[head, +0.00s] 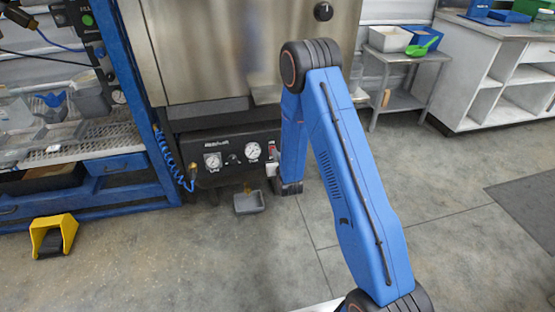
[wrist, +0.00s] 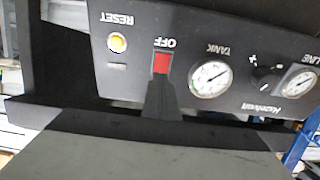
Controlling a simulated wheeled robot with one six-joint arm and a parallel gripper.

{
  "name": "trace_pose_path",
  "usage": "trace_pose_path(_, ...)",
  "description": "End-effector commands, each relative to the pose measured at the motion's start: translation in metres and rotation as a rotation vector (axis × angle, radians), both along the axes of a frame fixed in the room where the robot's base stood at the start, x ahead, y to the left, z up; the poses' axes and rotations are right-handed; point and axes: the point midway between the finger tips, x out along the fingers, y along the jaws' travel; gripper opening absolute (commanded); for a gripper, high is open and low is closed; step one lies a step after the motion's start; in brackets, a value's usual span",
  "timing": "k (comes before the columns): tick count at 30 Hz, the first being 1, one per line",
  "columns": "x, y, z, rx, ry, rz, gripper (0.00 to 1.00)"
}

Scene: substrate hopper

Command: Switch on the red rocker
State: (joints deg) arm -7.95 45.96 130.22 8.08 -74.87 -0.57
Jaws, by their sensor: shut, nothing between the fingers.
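The red rocker (wrist: 162,64) sits in a black control panel (wrist: 135,70), shown upside down in the wrist view. The word OFF is beside it, above it in that picture. My gripper (wrist: 160,82) is shut and empty, its dark tapered fingertips at the rocker's lower edge in the picture. They cover part of the switch; I cannot tell whether they touch it. In the head view, the panel (head: 228,172) is low under a steel hopper, and my blue arm hides its right end.
A yellow RESET button (wrist: 117,42), a TANK gauge (wrist: 210,78), a knob (wrist: 265,76) and a LINE gauge (wrist: 300,83) share the panel. A blue rack (head: 130,90) stands left; a yellow pedal (head: 53,235) lies on the floor.

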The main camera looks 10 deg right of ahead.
Motion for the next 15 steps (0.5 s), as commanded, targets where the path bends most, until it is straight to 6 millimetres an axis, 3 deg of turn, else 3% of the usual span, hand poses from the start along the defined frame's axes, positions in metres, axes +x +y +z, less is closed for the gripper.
trace_pose_path(6, 0.018, 0.000, -0.004, 0.000, 0.000, 0.000, 0.00)
trace_pose_path(15, 0.021, 0.000, -0.004, 0.000, 0.000, 0.000, 0.00)
